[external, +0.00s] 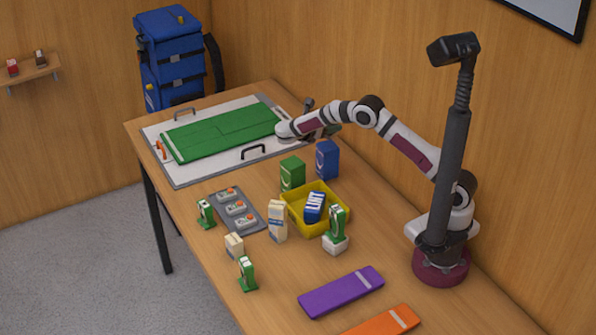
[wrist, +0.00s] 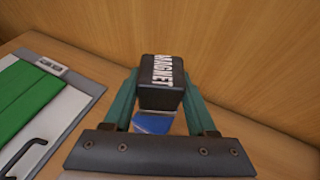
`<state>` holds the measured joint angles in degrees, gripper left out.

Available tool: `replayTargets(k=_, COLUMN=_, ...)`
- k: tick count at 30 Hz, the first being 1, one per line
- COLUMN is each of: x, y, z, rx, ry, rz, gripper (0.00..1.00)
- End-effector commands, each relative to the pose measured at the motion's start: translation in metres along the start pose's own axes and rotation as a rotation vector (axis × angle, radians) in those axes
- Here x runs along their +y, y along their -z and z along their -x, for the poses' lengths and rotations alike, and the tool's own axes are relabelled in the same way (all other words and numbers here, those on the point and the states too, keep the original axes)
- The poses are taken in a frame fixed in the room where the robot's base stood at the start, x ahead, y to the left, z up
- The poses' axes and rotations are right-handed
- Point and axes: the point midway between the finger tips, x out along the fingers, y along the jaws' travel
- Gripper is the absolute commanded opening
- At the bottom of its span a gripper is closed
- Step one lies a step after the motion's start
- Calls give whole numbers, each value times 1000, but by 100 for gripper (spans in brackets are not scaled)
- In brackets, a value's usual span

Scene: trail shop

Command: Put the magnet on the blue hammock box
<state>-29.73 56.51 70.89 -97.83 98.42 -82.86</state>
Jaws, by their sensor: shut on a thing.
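My gripper (wrist: 160,95) is shut on the magnet (wrist: 162,82), a black box with white MAGNET lettering, held between its two green fingers in the wrist view. A blue surface (wrist: 152,123) shows just below the magnet there. In the external view my gripper (external: 326,131) is above or close to the top of an upright blue box (external: 327,160), which fits the hammock box; its lettering is too small to read. I cannot tell whether the magnet touches it. The magnet is not clearly visible in the external view.
A green box (external: 292,173) stands beside the blue box. A yellow bin (external: 297,211) holds a blue item (external: 314,206). A white board with a green folded mat (external: 220,132) lies at the far end. Small boxes, a grey tray (external: 222,200) and a purple case (external: 341,292) lie nearer.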

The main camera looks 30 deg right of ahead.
Motion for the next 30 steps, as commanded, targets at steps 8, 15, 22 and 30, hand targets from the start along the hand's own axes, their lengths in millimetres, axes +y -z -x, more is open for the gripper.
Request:
replayTargets(k=8, x=0, y=35, z=-15, rx=-1, ry=0, rz=0, gripper=0)
replayTargets(k=15, x=0, y=37, z=-15, rx=0, ry=0, rz=0, gripper=0)
replayTargets(k=22, x=0, y=37, z=-15, rx=0, ry=0, rz=0, gripper=87)
replayTargets(k=30, x=0, y=34, z=-14, rx=0, ry=0, rz=-1, gripper=87)
